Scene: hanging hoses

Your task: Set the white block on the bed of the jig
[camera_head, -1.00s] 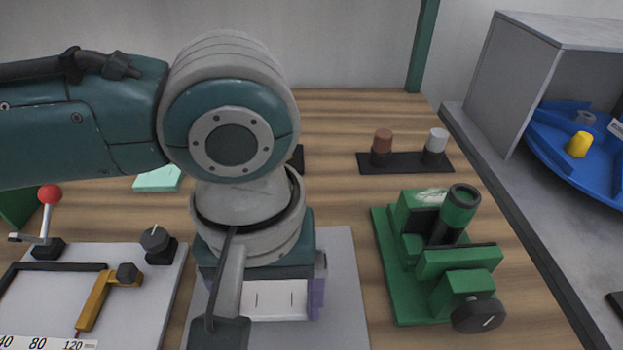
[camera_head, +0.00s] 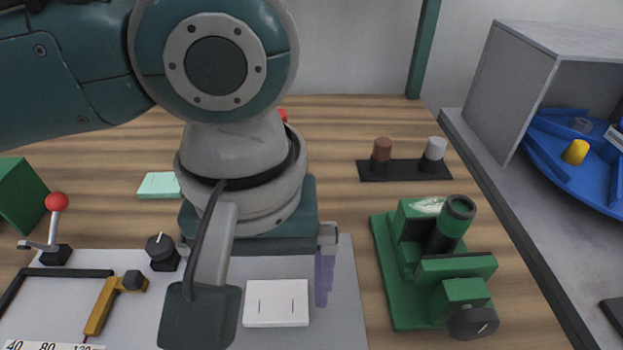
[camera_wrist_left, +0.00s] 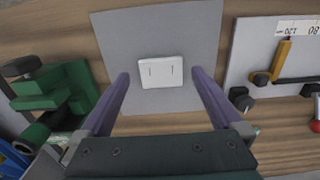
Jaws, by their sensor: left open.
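The white block (camera_head: 276,303), a flat piece with two dark marks, lies on a grey sheet (camera_head: 345,325) on the table. It also shows in the left wrist view (camera_wrist_left: 161,71). My left gripper (camera_head: 270,282) is above the block, open and empty. In the left wrist view its purple fingers (camera_wrist_left: 160,77) are spread on either side of the block, apart from it. What looks like the jig is the pale board at left, with a bare bed (camera_head: 62,308), a black fence (camera_head: 65,272) and a yellow arm (camera_head: 101,308). My right gripper is not in view.
A green vise-like fixture (camera_head: 430,265) with a black knob stands right of the grey sheet. A dark rack (camera_head: 405,171) holds a brown and a grey peg. A black dial (camera_head: 162,252) and a red-tipped lever (camera_head: 57,203) stand near the board.

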